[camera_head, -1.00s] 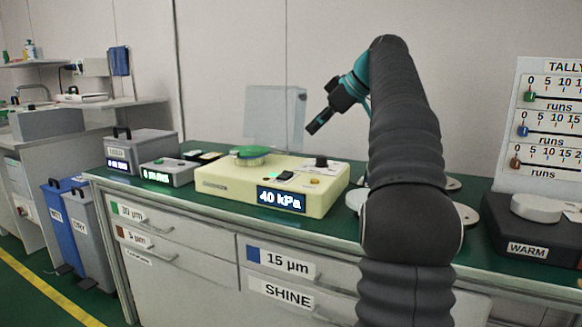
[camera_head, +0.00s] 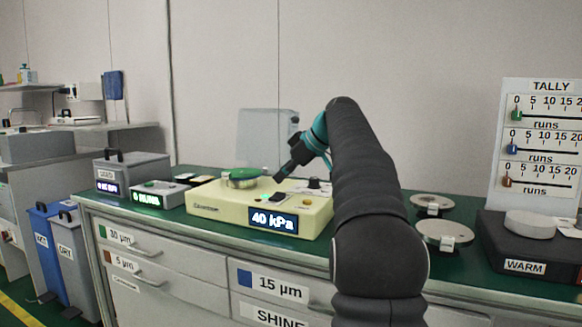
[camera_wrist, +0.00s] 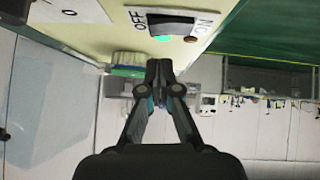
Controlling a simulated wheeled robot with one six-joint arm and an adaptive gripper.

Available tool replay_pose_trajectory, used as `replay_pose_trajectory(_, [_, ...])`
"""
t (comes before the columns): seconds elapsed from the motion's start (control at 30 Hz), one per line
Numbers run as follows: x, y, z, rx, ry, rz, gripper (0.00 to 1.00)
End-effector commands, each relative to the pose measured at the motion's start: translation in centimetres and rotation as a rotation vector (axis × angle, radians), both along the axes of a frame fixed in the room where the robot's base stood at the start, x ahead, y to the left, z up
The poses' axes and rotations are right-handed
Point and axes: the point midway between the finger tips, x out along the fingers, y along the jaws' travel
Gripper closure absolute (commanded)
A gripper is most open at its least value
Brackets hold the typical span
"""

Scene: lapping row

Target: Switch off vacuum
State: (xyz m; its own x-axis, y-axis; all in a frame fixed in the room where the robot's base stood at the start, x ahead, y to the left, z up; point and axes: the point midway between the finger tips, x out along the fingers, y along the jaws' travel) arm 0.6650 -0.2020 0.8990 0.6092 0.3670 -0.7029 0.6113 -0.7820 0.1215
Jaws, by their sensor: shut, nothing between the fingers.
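The cream vacuum unit (camera_head: 220,208) stands on the green bench top, and its display (camera_head: 273,220) reads 40 kPa. A black rocker switch (camera_wrist: 171,22) lies between the printed words OFF and ON in the wrist view, with a lit green lamp (camera_wrist: 163,38) beside it. The switch also shows on the unit's top in the head view (camera_head: 278,197). My gripper (camera_head: 279,179) is shut and empty, just above the unit near the switch. In the wrist view its fingertips (camera_wrist: 160,65) are together, close to the lamp; contact cannot be told.
A round green-topped piece (camera_head: 243,174) sits on the unit left of my gripper. A black knob (camera_head: 314,184) and an amber button (camera_head: 306,201) lie to the right. Grey instruments (camera_head: 160,194) stand at left; metal discs (camera_head: 445,234) and a WARM plate (camera_head: 524,266) at right.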

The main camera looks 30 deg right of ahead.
Motion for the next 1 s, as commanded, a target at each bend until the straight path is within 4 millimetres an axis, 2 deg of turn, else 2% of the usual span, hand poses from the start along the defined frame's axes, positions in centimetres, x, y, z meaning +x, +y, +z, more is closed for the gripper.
replay_pose_trajectory(0.03, [-0.1,-0.1,-1.0,0.001,0.002,-0.002,1.00])
replay_pose_trajectory(0.1, [0.0,-0.2,-1.7,0.001,0.001,-0.001,1.00])
replay_pose_trajectory(0.3, [0.1,-0.3,-2.8,0.000,0.000,-0.001,1.00])
replay_pose_trajectory(1.0, [0.2,-0.5,-3.3,0.033,0.026,-0.001,1.00])
